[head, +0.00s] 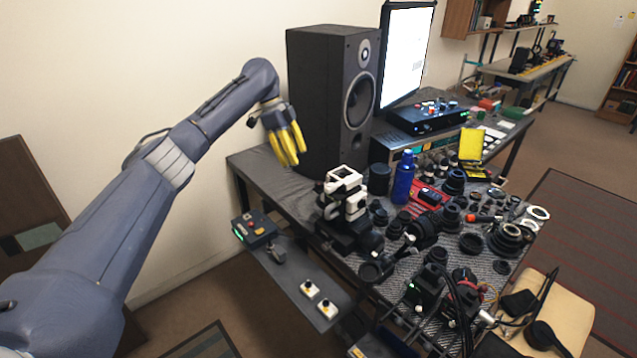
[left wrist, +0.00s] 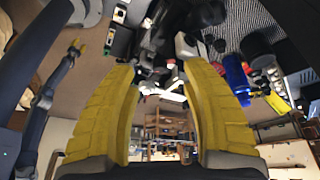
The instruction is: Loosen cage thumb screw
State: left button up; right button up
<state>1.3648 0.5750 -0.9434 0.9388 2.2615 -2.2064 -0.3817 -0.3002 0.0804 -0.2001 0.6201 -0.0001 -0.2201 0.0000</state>
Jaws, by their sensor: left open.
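A white and black block-like assembly (head: 344,193) stands upright on a black base near the table's left front edge. It may be the cage, but I cannot make out a thumb screw on it. My left gripper (head: 287,150) has yellow fingers and hangs open and empty in the air, left of and above this assembly, in front of the speaker. In the left wrist view its two fingers (left wrist: 160,78) are spread with nothing between them.
A tall black speaker (head: 322,100) stands close behind the left gripper. A blue bottle (head: 403,178) and many lens parts crowd the table.

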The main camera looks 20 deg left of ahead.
aim_at(318, 182)
pick_arm(q)
notch_tip(318, 182, up, 8)
jog(key=d, duration=0.1)
jog(key=shift+m, duration=0.4)
jog(key=x, duration=1.7)
jog(key=shift+d, duration=0.2)
jog(key=shift+c, duration=0.2)
grip_shut()
